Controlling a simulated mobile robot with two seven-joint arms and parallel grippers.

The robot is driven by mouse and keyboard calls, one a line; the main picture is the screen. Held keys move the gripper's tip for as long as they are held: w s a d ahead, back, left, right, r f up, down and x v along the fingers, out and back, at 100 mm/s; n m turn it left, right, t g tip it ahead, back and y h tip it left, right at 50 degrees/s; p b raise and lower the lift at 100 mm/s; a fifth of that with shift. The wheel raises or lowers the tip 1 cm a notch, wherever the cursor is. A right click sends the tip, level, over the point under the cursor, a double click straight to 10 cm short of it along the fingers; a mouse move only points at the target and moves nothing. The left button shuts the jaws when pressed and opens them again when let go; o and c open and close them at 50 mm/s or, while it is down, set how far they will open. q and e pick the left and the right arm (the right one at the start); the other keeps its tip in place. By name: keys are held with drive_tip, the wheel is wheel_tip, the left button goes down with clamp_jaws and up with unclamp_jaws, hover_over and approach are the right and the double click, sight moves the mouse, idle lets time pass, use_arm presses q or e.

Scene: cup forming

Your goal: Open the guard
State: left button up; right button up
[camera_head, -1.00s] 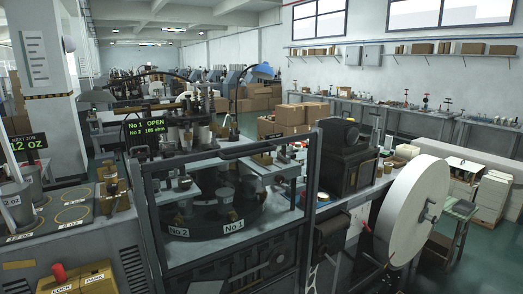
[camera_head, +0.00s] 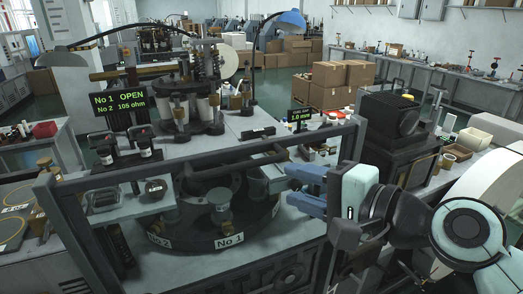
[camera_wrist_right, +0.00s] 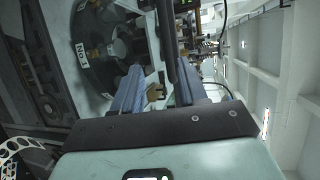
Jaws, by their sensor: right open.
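The guard (camera_head: 110,178) is a dark-framed panel standing upright across the front of the machine. A dark handle bar (camera_head: 240,161) runs along its upper part. Behind it is the round dark turntable with the No 1 label (camera_head: 229,241) and the No 2 label (camera_head: 159,240). My left gripper is not visible.
A dark box-shaped unit (camera_head: 392,128) and a large white roll (camera_head: 490,190) stand at right. Cardboard boxes (camera_head: 340,82) are stacked behind. A lamp arm arches over the machine.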

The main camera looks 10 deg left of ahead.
sight(245, 168)
drive_tip(key=p+x, duration=0.1)
drive_tip(key=x, duration=0.3)
drive_tip(key=p+x, duration=0.1)
drive_tip(key=x, duration=0.3)
drive_tip(key=s+a+r+p+x, duration=0.1)
drive_tip(key=x, duration=0.3)
drive_tip(key=shift+w+a, duration=0.25)
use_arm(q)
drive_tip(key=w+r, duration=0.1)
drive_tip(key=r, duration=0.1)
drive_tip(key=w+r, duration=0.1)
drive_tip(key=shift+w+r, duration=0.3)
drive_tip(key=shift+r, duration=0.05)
use_arm(e)
clamp_jaws()
